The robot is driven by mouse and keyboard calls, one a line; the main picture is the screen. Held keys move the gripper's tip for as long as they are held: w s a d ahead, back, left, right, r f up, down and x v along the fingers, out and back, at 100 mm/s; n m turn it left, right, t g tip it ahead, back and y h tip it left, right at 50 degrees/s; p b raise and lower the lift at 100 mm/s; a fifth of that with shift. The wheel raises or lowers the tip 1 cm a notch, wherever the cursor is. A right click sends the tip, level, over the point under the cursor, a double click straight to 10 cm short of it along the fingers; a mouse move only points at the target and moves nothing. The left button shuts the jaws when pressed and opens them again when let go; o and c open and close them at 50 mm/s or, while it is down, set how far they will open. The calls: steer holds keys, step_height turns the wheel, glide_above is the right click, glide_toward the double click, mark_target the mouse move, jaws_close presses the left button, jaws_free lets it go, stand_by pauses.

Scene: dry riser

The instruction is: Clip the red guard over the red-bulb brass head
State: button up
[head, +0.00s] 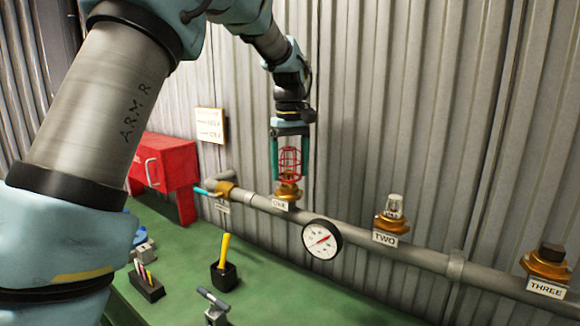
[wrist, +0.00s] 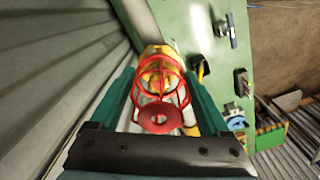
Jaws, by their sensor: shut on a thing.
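The red wire guard (head: 290,159) is between the two fingers of my gripper (head: 290,158), which is shut on it. The guard is directly above the brass head labelled ONE (head: 287,191); its lower rim is at or very near the head's top, and I cannot tell whether it is seated. The guard also shows in the wrist view (wrist: 160,92), with brass visible through and beyond its wires. The bulb in this head is hidden by the guard. Head TWO (head: 391,222) has a clear or whitish bulb. Head THREE (head: 547,262) has a dark cap.
The grey pipe (head: 345,238) runs along the corrugated wall, with a round gauge (head: 322,239) in front. A red box (head: 164,166) stands at left. On the green bench (head: 265,285) are a black cup with a yellow-handled tool (head: 223,268) and a small vise (head: 215,313).

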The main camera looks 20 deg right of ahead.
mark_target(290, 149)
steer(key=shift+f+b, duration=0.85)
steer(key=shift+f, duration=0.85)
steer(key=o, duration=1.2)
step_height(290, 149, up, 11)
steer(key=shift+f+b, duration=0.1)
steer(key=shift+b, duration=0.9)
